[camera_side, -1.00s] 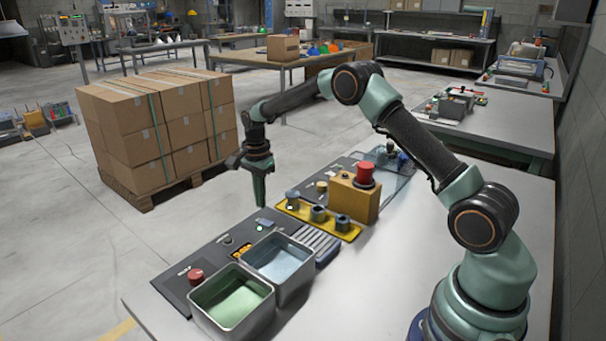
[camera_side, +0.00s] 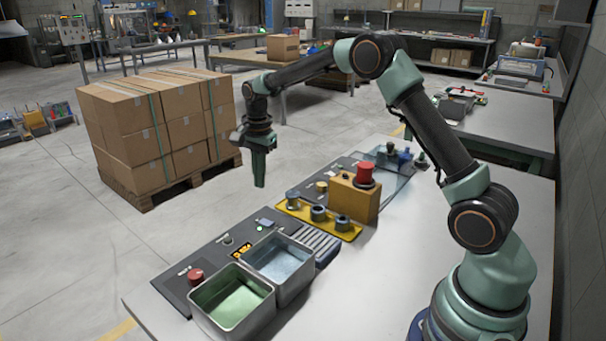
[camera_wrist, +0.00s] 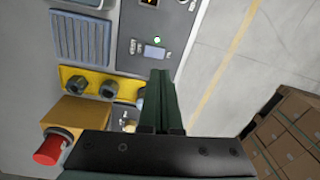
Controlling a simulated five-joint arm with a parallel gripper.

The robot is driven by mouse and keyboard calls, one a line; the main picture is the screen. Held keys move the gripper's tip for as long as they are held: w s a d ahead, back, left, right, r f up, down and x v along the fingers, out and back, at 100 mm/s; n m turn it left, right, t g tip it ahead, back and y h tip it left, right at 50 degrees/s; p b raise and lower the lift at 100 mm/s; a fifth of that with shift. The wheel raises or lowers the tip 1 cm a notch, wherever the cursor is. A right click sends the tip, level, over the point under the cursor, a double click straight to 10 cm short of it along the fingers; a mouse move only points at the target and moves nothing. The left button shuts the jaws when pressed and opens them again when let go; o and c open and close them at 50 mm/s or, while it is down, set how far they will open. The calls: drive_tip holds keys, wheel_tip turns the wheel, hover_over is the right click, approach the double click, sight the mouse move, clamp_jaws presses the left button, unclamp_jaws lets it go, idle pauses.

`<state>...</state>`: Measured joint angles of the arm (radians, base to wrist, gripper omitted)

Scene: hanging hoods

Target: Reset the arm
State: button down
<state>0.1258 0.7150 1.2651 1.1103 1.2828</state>
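My gripper (camera_side: 259,183) hangs pointing down in the side view, in the air above the far edge of the workbench (camera_side: 402,270). Its two dark green fingers (camera_wrist: 161,85) lie together in the wrist view, with nothing visible between them. The fingertips are well clear of the control panel (camera_side: 213,247) below. A yellow rack (camera_side: 318,222) with several grey cylindrical pieces stands on the bench, to the right of and below my gripper in the side view.
A yellow box with a red button (camera_side: 366,176) stands beside the rack. Two metal bins, one green inside (camera_side: 230,303) and one blue-grey inside (camera_side: 279,262), sit at the front left. Stacked cartons (camera_side: 158,125) stand on a pallet behind. The right bench surface is bare.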

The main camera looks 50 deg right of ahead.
drive_tip(key=s+a+r+n+t, duration=0.2)
drive_tip(key=s+a+r+n, duration=0.1)
drive_tip(key=s+r+n, duration=0.4)
drive_tip(key=s+a+r+n+t, duration=0.2)
drive_tip(key=s+r+n, duration=0.2)
drive_tip(key=s+r, duration=0.4)
drive_tip(key=s+a+f+n+t, duration=0.1)
drive_tip(key=s+f+n, duration=0.2)
drive_tip(key=s+n, duration=0.2)
drive_tip(key=s, duration=0.3)
drive_tip(key=shift+s+a, duration=0.3)
